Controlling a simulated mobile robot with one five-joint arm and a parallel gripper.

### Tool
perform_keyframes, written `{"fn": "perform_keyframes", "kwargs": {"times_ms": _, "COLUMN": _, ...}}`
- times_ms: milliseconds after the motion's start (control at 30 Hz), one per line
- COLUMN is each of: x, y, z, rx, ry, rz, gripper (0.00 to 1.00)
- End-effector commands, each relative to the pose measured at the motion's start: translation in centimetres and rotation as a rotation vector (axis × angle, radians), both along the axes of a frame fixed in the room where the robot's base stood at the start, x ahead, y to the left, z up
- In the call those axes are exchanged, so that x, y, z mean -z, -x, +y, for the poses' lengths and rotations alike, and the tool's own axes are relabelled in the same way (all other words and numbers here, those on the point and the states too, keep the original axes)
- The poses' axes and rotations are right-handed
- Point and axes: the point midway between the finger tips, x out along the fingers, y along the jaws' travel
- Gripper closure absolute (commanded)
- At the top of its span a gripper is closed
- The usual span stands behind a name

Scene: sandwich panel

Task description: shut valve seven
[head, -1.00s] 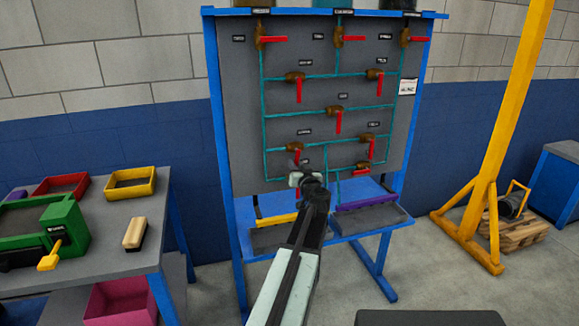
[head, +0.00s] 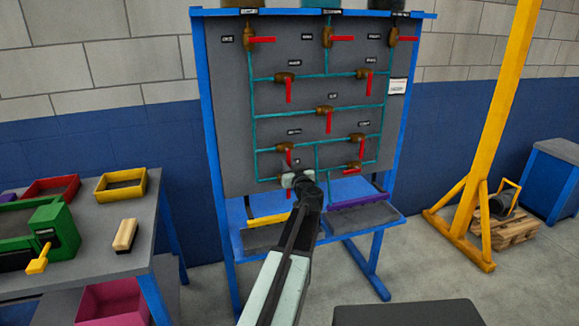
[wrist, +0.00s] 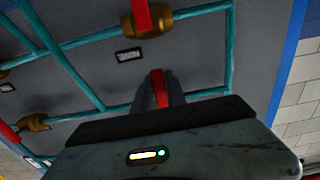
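A grey upright panel (head: 229,138) carries teal pipes and several brass valves with red handles. Their small dark labels are too small to read, so I cannot tell which is valve seven. My gripper (head: 297,179) is at the panel's lower left, just below a valve (head: 284,148) whose handle points down. In the wrist view my gripper (wrist: 160,90) has its fingers close on both sides of a red handle (wrist: 160,89); that valve's body is hidden behind the hand. Another brass valve (wrist: 147,19) and a blank-looking label (wrist: 130,55) show there.
A workbench (head: 98,222) stands left. A yellow post (head: 508,110) stands right. Grey floor (head: 415,270) is open between.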

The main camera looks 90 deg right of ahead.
Motion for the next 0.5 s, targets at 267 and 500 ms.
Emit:
{"fn": "perform_keyframes", "kwargs": {"times_ms": 267, "x": 0.0, "y": 0.2, "z": 0.0, "rx": 0.003, "ry": -0.001, "rz": 0.0, "gripper": 0.64}}
{"fn": "perform_keyframes", "kwargs": {"times_ms": 500, "x": 0.0, "y": 0.5, "z": 1.0, "rx": 0.005, "ry": -0.001, "rz": 0.0, "gripper": 0.64}}
